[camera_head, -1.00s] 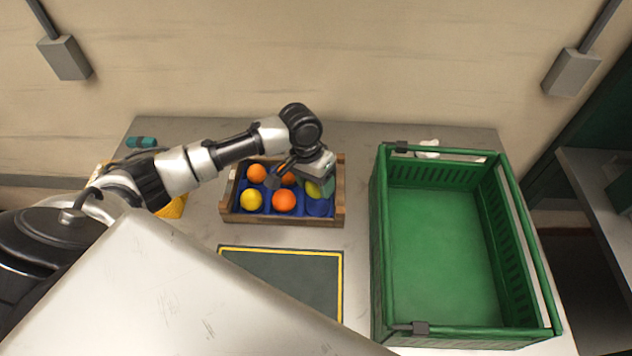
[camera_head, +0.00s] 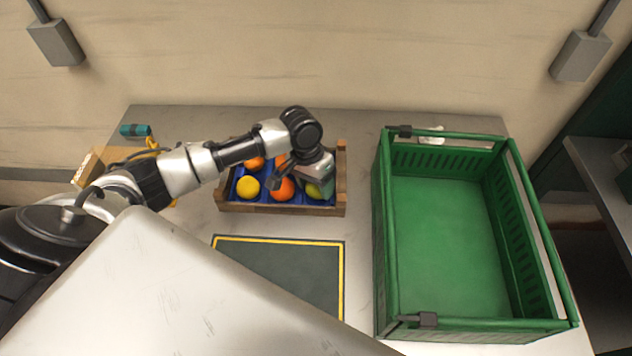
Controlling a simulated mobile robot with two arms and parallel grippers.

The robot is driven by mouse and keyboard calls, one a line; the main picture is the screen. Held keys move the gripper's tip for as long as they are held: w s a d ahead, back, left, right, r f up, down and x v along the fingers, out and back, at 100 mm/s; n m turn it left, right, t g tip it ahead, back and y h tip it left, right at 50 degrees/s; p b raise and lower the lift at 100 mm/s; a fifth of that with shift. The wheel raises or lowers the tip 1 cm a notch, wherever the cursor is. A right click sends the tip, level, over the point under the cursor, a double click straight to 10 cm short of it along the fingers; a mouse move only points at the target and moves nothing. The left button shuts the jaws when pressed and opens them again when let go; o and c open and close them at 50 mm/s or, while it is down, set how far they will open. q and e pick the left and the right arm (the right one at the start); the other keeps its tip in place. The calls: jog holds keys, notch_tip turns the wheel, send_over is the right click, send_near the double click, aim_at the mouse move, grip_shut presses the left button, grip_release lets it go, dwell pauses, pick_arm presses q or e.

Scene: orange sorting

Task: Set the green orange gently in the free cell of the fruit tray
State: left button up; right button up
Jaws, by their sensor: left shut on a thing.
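The fruit tray (camera_head: 270,209) is a wooden box with a blue celled insert, standing at the middle back of the table. The green orange (camera_head: 314,191) is at the tray's front right cell, low, partly covered by my gripper. My left gripper (camera_head: 303,186) points down over the tray's right part and is shut on the green orange. I cannot tell whether the fruit touches the cell floor. A yellow fruit (camera_head: 248,188) and an orange one (camera_head: 282,190) fill the other front cells. Another orange (camera_head: 255,163) sits behind. The back right cell is hidden. My right gripper is out of view.
A large empty green crate (camera_head: 384,270) stands to the right of the tray. A dark mat with a yellow border (camera_head: 285,270) lies in front of the tray. A teal object (camera_head: 135,130) and a cardboard box (camera_head: 92,166) are at the left.

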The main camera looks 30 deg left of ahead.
pick_arm(q)
jog(key=shift+f, duration=0.1)
dwell(0.6)
jog(key=o, duration=1)
jog(key=shift+o, duration=0.2)
jog(key=p+v, duration=0.2)
jog(key=p, duration=0.1)
jog(key=d+p+v, duration=0.1)
jog(key=p+v, duration=0.5)
jog(key=shift+s+d, duration=0.15)
jog(key=shift+d, duration=0.25)
dwell(0.4)
